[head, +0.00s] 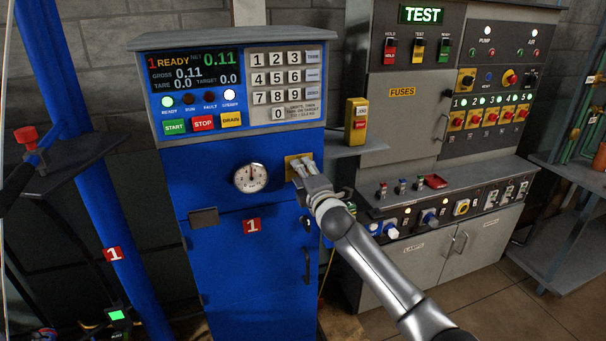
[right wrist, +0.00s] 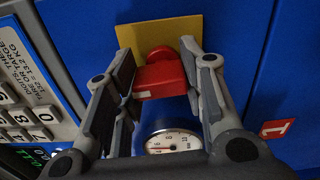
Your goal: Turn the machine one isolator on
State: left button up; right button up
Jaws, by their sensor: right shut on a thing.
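The machine one isolator is a red knob (right wrist: 160,73) on a yellow plate (right wrist: 160,33), seen in the right wrist view. The same plate (head: 292,167) shows in the head view on the blue front of machine one (head: 216,240), right of a round dial gauge (head: 251,178). My right gripper (head: 304,168) is shut on the red knob, with a finger on each side of it (right wrist: 158,80). In the head view the gripper hides the knob. The display (head: 195,70) reads READY, with the READY and SUPPLY lamps lit. My left gripper is not in view.
A keypad (head: 285,80) and START, STOP and DRAIN buttons sit above. A yellow box (head: 356,122) stands right of the machine. A grey test bench (head: 420,190) with switches is further right. A blue post (head: 85,150) stands at the left.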

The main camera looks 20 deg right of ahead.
jog(key=shift+f+m, duration=0.1)
jog(key=shift+m, duration=0.5)
jog(key=o, duration=1)
jog(key=shift+s+d, duration=0.15)
jog(key=shift+s, duration=2.85)
jog(key=shift+s+d, duration=0.1)
jog(key=shift+s, duration=2.9)
